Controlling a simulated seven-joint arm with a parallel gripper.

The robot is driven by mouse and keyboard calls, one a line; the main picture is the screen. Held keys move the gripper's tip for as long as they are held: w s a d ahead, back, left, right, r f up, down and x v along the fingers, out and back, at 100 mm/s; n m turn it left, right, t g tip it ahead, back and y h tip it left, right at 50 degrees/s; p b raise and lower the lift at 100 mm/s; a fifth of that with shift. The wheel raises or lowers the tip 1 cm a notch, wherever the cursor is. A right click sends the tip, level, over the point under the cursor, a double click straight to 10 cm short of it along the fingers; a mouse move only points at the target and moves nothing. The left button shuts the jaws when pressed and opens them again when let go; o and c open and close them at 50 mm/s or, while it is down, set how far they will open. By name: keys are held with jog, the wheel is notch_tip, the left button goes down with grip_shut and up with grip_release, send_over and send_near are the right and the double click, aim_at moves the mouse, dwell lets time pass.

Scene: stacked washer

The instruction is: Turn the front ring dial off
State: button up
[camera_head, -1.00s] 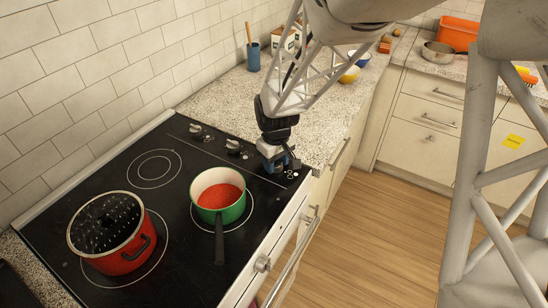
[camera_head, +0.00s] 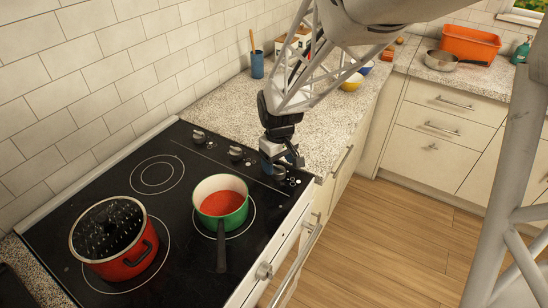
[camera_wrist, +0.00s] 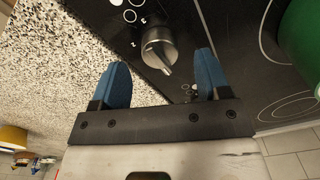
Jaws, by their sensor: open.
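The front ring dial (camera_head: 279,172) is a silver-grey knob at the front end of the control strip on the black cooktop. It also shows in the wrist view as a round knob with a raised pointer (camera_wrist: 158,48), its pointer aimed down and slightly right. My gripper (camera_head: 284,160) is close above the dial and partly covers it in the head view. In the wrist view my gripper (camera_wrist: 162,72) has its two blue fingers spread apart, with nothing between them. The dial appears just beyond the fingertips, apart from them.
Two other knobs (camera_head: 198,136) (camera_head: 236,154) sit farther back on the strip. Speckled counter (camera_head: 222,108) beyond the strip is clear near the gripper.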

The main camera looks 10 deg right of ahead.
aim_at(279, 168)
jog(key=shift+r, duration=2.4)
jog(key=shift+s+r, duration=0.25)
jog(key=s+r+m+t, duration=0.1)
jog(key=s+r, duration=0.3)
jog(key=s, duration=0.3)
jog(key=s+d+r+m, duration=0.1)
jog(key=s+r+m, duration=0.1)
jog(key=s, duration=0.6)
jog(key=s+d+r+m+t, duration=0.1)
jog(key=s+r, duration=0.4)
jog(key=s, duration=0.2)
jog(key=shift+s+d+r+m+t, duration=0.2)
jog(key=shift+r+m+t, duration=0.1)
jog(key=shift+r+m, duration=0.1)
